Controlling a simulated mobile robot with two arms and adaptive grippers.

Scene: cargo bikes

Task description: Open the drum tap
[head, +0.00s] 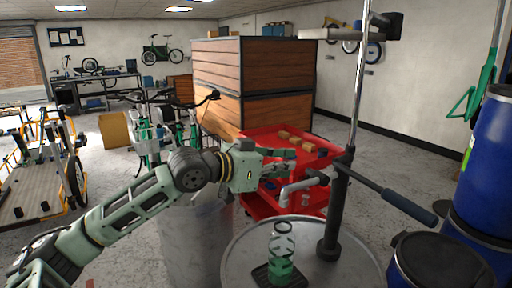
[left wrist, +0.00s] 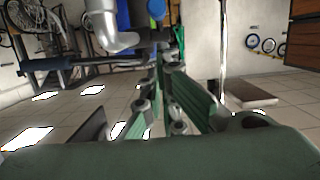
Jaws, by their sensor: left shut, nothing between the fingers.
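The drum tap is a grey bent spout (head: 297,188) on a dark upright post (head: 333,212) that rises from the grey drum's lid (head: 240,262). The spout also shows at the top of the left wrist view (left wrist: 104,28). A dark-gripped lever (head: 408,206) slopes down to the right from the post. My left gripper (head: 286,162) is shut and empty, just above and left of the spout. In the left wrist view, its green fingers (left wrist: 160,75) lie close together below the spout. Whether they touch the tap cannot be told. My right gripper is out of view.
A greenish clear bottle (head: 281,262) stands on a dark mat (head: 262,276) on the lid, below the spout. A red cart (head: 262,204) with small items stands behind. Blue drums (head: 490,160) stand at right.

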